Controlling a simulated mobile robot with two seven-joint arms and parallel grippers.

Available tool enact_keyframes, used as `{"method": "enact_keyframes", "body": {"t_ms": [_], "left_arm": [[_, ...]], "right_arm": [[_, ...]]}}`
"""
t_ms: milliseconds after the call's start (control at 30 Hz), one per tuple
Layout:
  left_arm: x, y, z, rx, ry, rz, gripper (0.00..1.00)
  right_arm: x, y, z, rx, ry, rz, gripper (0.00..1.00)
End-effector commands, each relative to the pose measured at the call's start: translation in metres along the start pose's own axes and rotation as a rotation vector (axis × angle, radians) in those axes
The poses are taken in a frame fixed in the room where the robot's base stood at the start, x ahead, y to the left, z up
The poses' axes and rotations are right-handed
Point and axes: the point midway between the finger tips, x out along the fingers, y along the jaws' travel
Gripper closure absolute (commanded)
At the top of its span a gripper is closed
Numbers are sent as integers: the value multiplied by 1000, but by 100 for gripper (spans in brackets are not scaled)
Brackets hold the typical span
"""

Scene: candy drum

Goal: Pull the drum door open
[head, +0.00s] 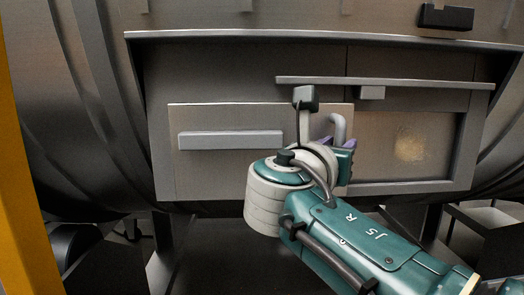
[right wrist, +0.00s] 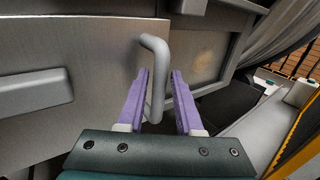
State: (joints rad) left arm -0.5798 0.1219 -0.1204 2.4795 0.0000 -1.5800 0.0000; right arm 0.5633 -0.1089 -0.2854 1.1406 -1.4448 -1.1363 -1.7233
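The drum door (head: 220,170) is a flat light metal panel with a raised horizontal bar, on the front of the large grey drum. It also fills the left of the right wrist view (right wrist: 95,85). A bent grey tube handle (head: 339,124) stands out near the door's right edge. My right gripper (head: 348,147) is at the handle; its own wrist partly hides it in the head view. In the right wrist view, its two purple fingers (right wrist: 160,78) are apart, with the handle (right wrist: 158,62) between them, closer to the left finger. My left gripper is not in view.
Right of the door is a framed recess (head: 400,150) with a pale bright spot on its back surface. A horizontal rail (head: 390,82) runs above the door and recess. An orange post (head: 25,190) stands at the left edge. A grey box (head: 490,222) is at lower right.

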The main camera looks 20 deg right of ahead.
Motion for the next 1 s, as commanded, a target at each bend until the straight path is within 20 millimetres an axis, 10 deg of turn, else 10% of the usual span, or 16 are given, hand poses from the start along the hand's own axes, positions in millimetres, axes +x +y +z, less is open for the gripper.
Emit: {"method": "enact_keyframes", "body": {"t_ms": [433, 867, 1000], "left_arm": [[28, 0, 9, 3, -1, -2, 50], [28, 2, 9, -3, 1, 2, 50], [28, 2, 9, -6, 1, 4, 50]], "right_arm": [[-78, 0, -3, 1, 1, 2, 65], [-85, -1, -1, 7, 6, -1, 65], [-84, -20, -34, 155, 114, -22, 65]]}}
